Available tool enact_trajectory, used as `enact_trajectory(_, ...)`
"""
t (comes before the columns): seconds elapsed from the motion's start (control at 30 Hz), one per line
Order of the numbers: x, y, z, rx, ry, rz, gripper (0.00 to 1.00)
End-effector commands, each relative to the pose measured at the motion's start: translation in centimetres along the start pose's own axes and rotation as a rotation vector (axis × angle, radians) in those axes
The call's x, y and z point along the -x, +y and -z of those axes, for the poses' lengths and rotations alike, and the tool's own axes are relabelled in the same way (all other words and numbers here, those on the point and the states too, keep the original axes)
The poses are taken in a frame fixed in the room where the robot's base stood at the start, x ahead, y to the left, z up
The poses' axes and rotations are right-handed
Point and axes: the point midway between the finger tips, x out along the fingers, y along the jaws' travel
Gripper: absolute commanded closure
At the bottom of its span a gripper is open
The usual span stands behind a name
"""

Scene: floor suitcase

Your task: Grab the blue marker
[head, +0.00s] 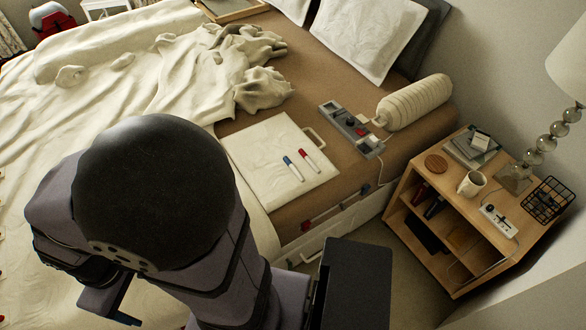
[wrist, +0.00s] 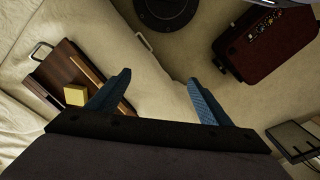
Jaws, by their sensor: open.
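The blue marker (head: 293,168), white with a blue end, lies on a white board with a handle (head: 262,153) on the bed in the head view. A red marker (head: 308,163) lies just to its right, apart from it. My gripper shows in the wrist view with both blue fingers spread wide and nothing between them (wrist: 158,97). It is well away from the blue marker, at the lower left of the head view, where my arm mostly hides it. The blue marker is not in the wrist view.
On the bed are crumpled cream bedding (head: 215,70), a grey power strip-like box (head: 351,129) and a ribbed white cylinder (head: 414,102). A wooden nightstand (head: 448,203) stands right. The wrist view shows a tray with a yellow block (wrist: 75,95) and a dark red suitcase (wrist: 268,45).

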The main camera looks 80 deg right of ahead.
Motion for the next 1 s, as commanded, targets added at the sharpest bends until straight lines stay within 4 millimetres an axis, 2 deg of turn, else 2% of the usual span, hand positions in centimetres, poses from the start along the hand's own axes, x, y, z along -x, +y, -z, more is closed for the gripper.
enact_trajectory(0.3, 0.0, 0.0, 0.0, 0.0, 0.0, 0.0, 0.27)
enact_trajectory(0.43, 0.0, 0.0, 0.0, 0.0, 0.0, 0.0, 0.58)
enact_trajectory(0.47, 0.0, 0.0, 0.0, 0.0, 0.0, 0.0, 0.62)
enact_trajectory(0.8, -0.1, 0.1, 0.1, -0.017, -0.003, 0.005, 0.62)
enact_trajectory(1.0, -1.4, 1.1, 1.0, -0.217, -0.037, 0.064, 0.62)
